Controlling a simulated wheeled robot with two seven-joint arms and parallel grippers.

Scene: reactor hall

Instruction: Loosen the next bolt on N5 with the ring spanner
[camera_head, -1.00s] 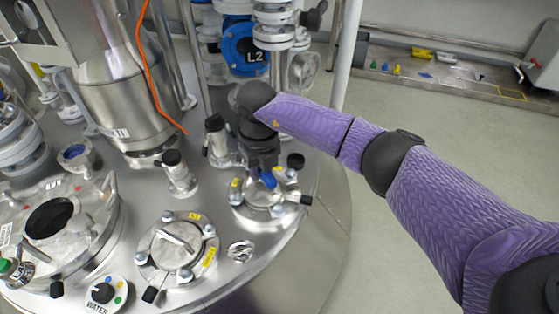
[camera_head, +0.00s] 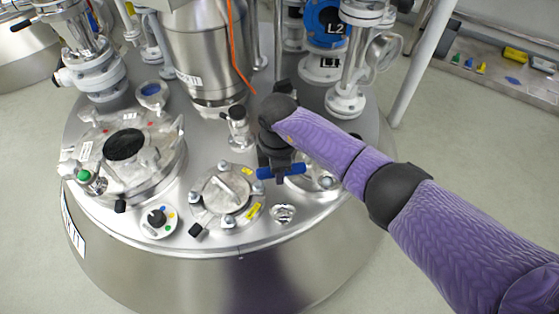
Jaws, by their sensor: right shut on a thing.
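My right gripper (camera_head: 275,165) points down over the right part of the steel vessel lid. It is shut on a blue bar-shaped tool (camera_head: 282,172), apparently the ring spanner, which lies roughly level across the picture. The gripper and tool partly cover a round bolted flange (camera_head: 312,180); one bolt (camera_head: 326,183) shows at its right. Whether the ring is around a bolt is hidden. A second bolted flange (camera_head: 228,197) with a handle and yellow labels lies to the left, in full view. I cannot read N5 on either flange. My left gripper is not in view.
A large manway cover (camera_head: 125,160) and a WATER knob (camera_head: 157,218) are at the left. A small valve (camera_head: 238,127), a steel cylinder (camera_head: 205,60) and the blue L2 fitting (camera_head: 325,25) stand behind. A white post (camera_head: 425,60) rises at the right.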

